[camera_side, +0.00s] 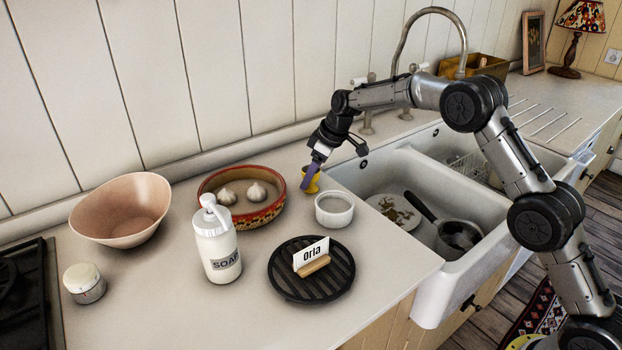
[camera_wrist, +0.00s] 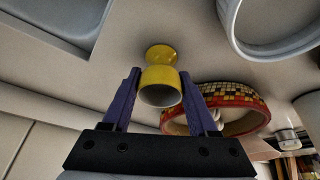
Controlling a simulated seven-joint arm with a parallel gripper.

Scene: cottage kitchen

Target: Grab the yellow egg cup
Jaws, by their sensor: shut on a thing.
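The yellow egg cup (camera_wrist: 159,79) stands between the two purple fingers of my gripper (camera_wrist: 160,98) in the wrist view, with its round foot and grey inside showing. In the side view the egg cup (camera_side: 311,181) is on the counter just left of the sink, partly hidden by my gripper (camera_side: 310,176). My gripper is shut on the egg cup's bowl, one finger on each side. I cannot tell whether the foot touches the counter.
A patterned red bowl (camera_side: 252,218) with garlic bulbs is close on the left. A white ramekin (camera_side: 334,211) stands in front. The sink (camera_side: 390,172) is on the right. A soap bottle (camera_side: 217,250) and a black trivet (camera_side: 290,290) with a name card stand nearer.

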